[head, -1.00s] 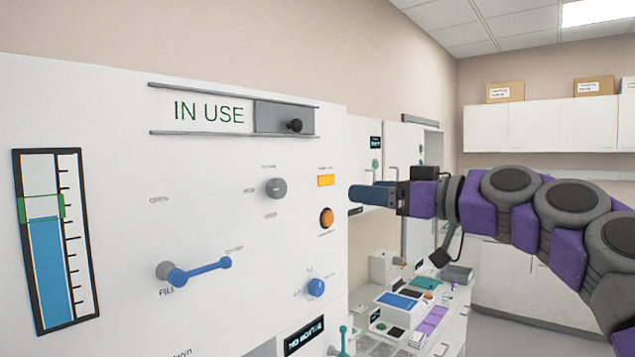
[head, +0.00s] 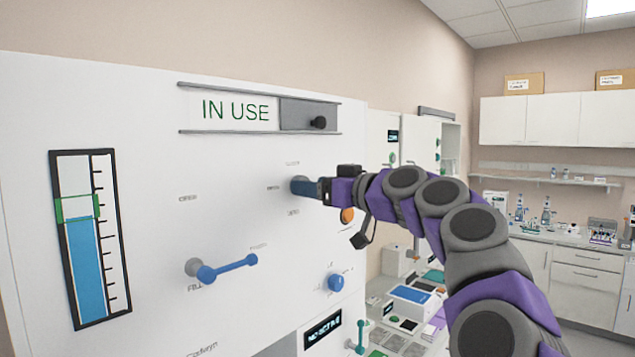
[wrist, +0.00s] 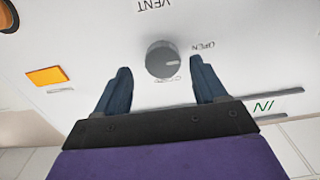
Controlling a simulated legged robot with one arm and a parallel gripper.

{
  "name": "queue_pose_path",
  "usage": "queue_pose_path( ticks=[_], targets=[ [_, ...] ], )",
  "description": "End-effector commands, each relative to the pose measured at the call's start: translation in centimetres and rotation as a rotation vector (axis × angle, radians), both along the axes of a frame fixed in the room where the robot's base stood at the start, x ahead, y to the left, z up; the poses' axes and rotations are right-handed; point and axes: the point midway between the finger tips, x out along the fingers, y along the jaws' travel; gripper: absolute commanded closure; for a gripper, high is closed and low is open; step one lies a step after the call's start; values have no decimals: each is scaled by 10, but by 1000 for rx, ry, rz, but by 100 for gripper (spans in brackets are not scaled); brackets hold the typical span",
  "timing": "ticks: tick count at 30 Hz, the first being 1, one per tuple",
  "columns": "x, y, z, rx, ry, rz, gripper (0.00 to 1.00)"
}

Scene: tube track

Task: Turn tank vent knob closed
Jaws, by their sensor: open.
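The grey round vent knob (wrist: 162,59) is on the white panel in the wrist view, between the words VENT, OPEN and CLOSED, which appear upside down. A short light mark on its face points right, roughly toward OPEN. My gripper (wrist: 160,66) is open, with one blue finger on each side of the knob and a visible gap on both sides. In the head view my gripper (head: 304,187) is at the panel and hides the knob. I cannot tell how far the fingertips reach along the knob.
On the panel are an IN USE slider (head: 236,111) above, a round orange button (head: 347,215), a blue lever (head: 228,267), a blue knob (head: 335,282) and a level gauge (head: 88,240). An orange rectangle (wrist: 45,76) is beside the knob. A cluttered counter (head: 405,325) is at the right.

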Motion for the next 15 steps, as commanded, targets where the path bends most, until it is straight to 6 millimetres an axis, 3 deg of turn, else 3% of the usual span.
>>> queue_pose_path(
  ticks=[3, 15],
  targets=[
    [6, 6, -1, -2, 1, 1, 29],
    [10, -8, 3, 13, -3, -1, 29]
  ],
)
